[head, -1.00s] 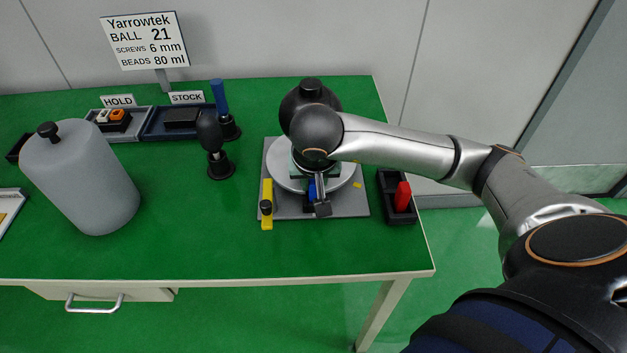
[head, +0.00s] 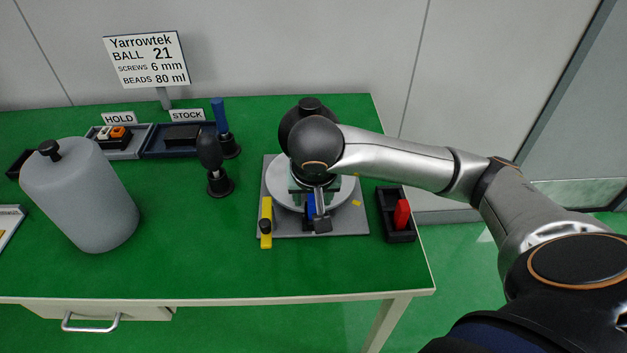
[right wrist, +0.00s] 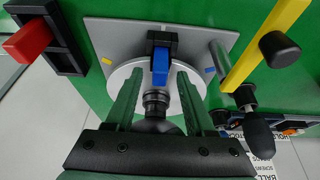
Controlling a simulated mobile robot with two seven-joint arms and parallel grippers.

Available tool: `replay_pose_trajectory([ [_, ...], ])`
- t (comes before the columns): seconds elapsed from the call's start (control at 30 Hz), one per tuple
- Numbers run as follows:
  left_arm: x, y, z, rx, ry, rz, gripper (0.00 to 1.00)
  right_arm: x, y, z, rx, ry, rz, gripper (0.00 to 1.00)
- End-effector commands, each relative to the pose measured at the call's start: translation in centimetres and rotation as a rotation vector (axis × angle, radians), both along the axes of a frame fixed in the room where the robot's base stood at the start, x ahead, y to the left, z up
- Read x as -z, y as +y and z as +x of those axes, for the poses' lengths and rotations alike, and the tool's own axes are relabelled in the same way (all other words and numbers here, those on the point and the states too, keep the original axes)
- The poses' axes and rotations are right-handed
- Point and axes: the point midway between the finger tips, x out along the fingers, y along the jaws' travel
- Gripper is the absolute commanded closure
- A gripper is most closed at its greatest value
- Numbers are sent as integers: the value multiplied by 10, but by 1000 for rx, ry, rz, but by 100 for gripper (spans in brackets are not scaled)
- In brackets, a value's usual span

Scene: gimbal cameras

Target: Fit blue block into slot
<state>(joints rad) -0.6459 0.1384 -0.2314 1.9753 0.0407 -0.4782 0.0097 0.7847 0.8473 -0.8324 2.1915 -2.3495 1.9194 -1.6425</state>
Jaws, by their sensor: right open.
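The blue block (right wrist: 160,66) stands at a black holder (right wrist: 163,42) on the grey plate (right wrist: 106,33), by the edge of a round pale disc (right wrist: 118,77). Its lower part is hidden, so I cannot tell how deep it sits. In the head view the blue block (head: 311,205) is partly covered by my right gripper (head: 314,193). In the right wrist view the green fingers of my right gripper (right wrist: 160,80) are open on either side of the block, with gaps visible. My left gripper is not in view.
A yellow bar (head: 266,212) with a black knob lies at the plate's left. A black tray (head: 390,220) with a red block (head: 402,214) is at the right. Black-handled and blue-handled tools stand behind left. A grey jar (head: 85,200) is at far left. Green table between is clear.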

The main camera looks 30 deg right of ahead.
Motion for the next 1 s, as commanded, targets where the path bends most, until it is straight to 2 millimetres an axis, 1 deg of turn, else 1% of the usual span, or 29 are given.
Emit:
replay_pose_trajectory([
  [0.03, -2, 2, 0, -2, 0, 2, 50, -14, 3, -3, -3, -7, -1, 46],
  [0.17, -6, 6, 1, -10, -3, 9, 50, -45, 9, -13, -5, -9, -1, 46],
  [0.2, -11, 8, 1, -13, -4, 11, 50, -54, 10, -15, -3, -8, -2, 46],
  [0.4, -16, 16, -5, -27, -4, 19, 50, -80, 16, -26, -2, -5, -1, 46],
  [0.5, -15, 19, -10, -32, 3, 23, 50, -88, 18, -29, -1, -4, -2, 46],
  [0.63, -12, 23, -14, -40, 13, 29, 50, -92, 20, -32, 0, -2, -1, 46],
  [1.0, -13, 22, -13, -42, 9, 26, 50, -93, 20, -33, 0, 0, -1, 46],
])
